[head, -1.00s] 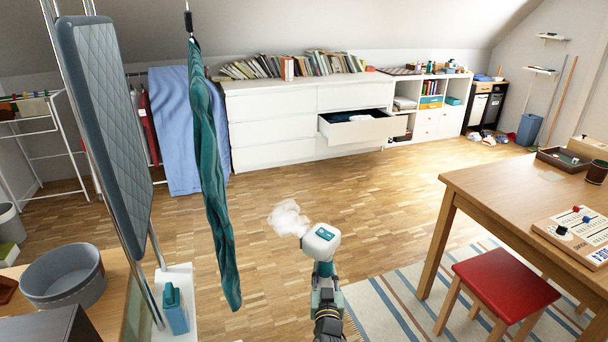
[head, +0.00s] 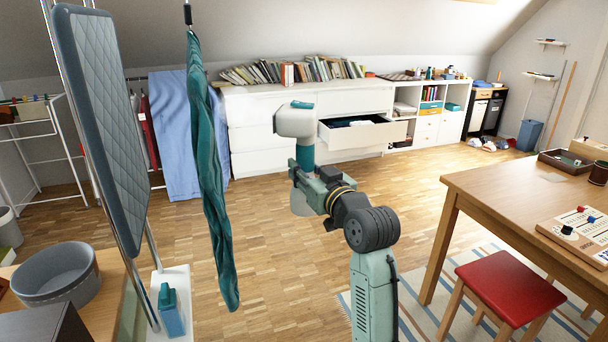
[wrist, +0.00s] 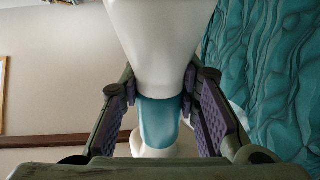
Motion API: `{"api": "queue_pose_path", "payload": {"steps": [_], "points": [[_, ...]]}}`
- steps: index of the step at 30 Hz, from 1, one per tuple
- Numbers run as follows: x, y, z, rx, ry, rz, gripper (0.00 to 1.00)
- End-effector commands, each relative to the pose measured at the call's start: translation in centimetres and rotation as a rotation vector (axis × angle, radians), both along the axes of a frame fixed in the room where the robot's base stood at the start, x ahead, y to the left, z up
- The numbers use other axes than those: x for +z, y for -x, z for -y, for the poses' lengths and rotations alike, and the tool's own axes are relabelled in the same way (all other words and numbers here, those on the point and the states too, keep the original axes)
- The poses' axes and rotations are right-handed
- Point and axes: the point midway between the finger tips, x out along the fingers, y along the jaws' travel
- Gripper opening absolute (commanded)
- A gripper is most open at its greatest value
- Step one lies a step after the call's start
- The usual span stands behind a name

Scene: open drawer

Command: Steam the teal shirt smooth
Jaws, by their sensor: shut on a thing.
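The teal shirt (head: 208,170) hangs from a dark hook, seen nearly edge-on in the head view, with folds down its length. In the wrist view the shirt (wrist: 268,65) fills the right side and its surface is visibly wrinkled. My gripper (head: 309,178) is shut on the white and teal steamer (head: 294,121), around its teal handle part. The steamer is raised upright, to the right of the shirt and apart from it in the picture. In the wrist view the purple finger pads of my gripper (wrist: 160,122) flank the steamer (wrist: 160,40). No steam shows now.
A quilted grey board (head: 100,120) on metal poles stands left of the shirt. A white dresser (head: 260,135) with an open drawer (head: 362,133) stands behind. A wooden table (head: 490,190) and red stool (head: 508,290) are at right. The floor between is clear.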

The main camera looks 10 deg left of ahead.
Motion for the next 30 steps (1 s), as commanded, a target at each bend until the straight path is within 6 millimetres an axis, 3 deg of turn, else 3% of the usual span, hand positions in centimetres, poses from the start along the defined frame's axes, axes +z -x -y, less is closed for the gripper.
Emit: {"api": "queue_pose_path", "payload": {"steps": [5,15,30], "points": [[1.4,2.2,0.1,0.012,-0.001,0.001,0.00],[1.6,4.4,-2.9,0.015,-0.002,0.002,0.00],[1.5,5.0,-3.9,0.012,-0.003,0.001,0.00]]}}
